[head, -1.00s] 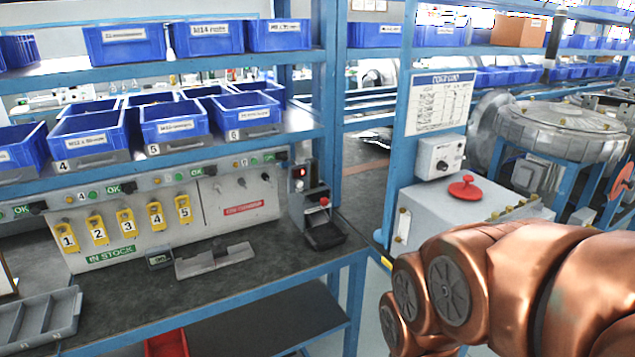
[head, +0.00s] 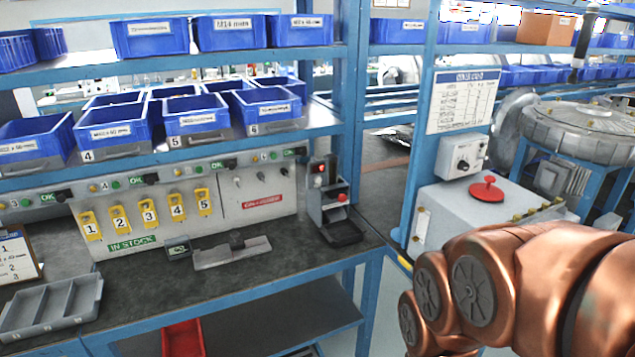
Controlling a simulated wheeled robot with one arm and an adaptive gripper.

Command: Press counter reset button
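A small grey box (head: 178,247) with a lit display sits on the bench, left of a grey fixture block (head: 232,250). A dark-and-grey device (head: 325,183) stands upright at the bench's right end. It has a small red display (head: 319,168) and a red button (head: 342,197) on its front. I cannot read either display or tell which one is the counter, and no reset label is legible. My gripper is out of view. Only my copper-coloured arm links show at the lower right, in front of the grey cabinet and right of the bench.
A grey cabinet (head: 470,212) with a large red knob (head: 487,189) stands right of the bench. Blue bins (head: 195,114) fill the shelves above. Yellow numbered tags (head: 148,212) hang on the back panel. A grey tray (head: 52,305) lies at the left. The front right benchtop is clear.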

